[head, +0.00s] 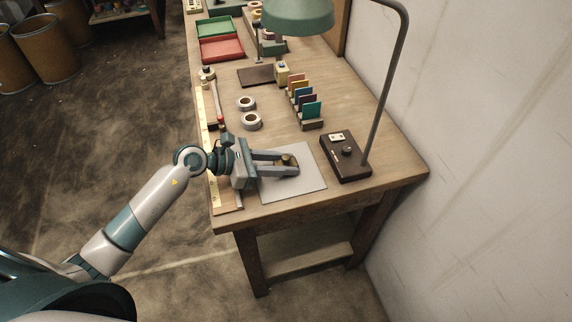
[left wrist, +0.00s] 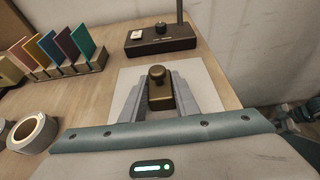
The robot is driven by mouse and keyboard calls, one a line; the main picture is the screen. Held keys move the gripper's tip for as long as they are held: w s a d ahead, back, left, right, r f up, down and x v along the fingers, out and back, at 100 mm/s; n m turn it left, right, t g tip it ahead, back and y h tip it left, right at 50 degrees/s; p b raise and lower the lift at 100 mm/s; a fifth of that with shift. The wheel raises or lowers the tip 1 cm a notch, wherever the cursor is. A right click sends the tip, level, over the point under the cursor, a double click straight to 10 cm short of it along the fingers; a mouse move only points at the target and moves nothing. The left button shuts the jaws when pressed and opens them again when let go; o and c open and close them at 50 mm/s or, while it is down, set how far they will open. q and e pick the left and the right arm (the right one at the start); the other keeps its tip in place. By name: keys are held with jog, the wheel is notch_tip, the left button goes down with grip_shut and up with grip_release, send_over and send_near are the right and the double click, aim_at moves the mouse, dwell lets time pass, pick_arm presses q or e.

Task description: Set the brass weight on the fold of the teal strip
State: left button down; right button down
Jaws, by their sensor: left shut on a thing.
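The brass weight (head: 287,160) is a small knobbed piece between the fingers of my left gripper (head: 285,163), which is shut on it over the pale grey mat (head: 308,184). In the left wrist view, the weight (left wrist: 159,88) stands upright between the two grey fingers. I cannot tell whether its base touches the mat. A teal piece (head: 312,110) stands at the near end of a rack of coloured pieces; it also shows in the left wrist view (left wrist: 83,41). I cannot make out a fold in a teal strip.
A dark control box (head: 345,158) with a knob and the lamp post stand right of the mat. The wooden card rack (head: 312,126) and tape rolls (head: 251,121) lie beyond it. A yellow ruler (head: 203,112) runs along the left table edge. The mat's near part is clear.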

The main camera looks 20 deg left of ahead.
aim_at(284, 157)
pick_arm(q)
jog(key=shift+r, duration=0.15)
